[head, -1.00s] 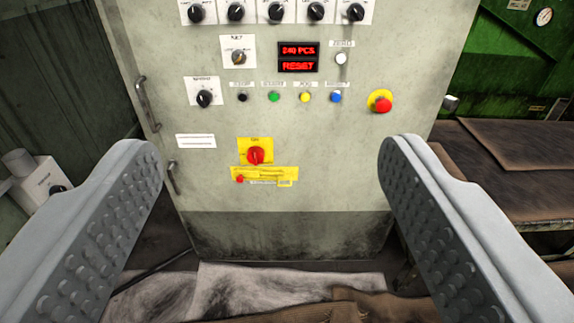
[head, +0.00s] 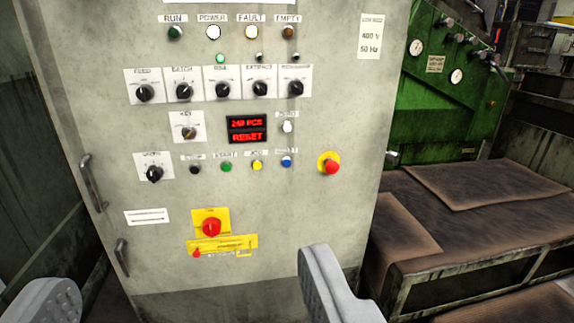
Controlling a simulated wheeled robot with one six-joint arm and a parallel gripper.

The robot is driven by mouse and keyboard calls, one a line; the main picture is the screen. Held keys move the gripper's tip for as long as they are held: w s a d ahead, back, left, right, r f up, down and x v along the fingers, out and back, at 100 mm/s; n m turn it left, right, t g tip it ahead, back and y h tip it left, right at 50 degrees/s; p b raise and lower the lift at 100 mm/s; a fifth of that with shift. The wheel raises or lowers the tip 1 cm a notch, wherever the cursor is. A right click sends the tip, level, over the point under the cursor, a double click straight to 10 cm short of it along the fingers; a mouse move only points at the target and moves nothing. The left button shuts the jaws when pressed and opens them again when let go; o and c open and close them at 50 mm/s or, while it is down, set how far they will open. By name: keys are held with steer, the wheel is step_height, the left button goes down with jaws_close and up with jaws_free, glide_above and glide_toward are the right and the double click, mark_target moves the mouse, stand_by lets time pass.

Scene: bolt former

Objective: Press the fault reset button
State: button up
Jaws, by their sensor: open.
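The grey control cabinet (head: 330,225) fills the middle of the view. The blue button (head: 286,161) sits at the right end of a row of small buttons; its label is blurred now and looked like "RESET" earlier. To its left are yellow (head: 257,165), green (head: 226,167) and black (head: 195,169) buttons. The red display (head: 247,129) above reads "240 PCS" and "RESET". My gripper (head: 185,285) is open and empty, its fingers wide apart low in the picture. It is below the button row, apart from the blue button.
A red emergency stop (head: 332,167) on a yellow base is right of the blue button. A white button (head: 287,127) is above it. A red rotary switch (head: 211,227) sits lower on the panel. A bench with brown mats (head: 510,185) and a green machine (head: 440,100) stand to the right.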

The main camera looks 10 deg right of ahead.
jaws_close()
stand_by(1.5)
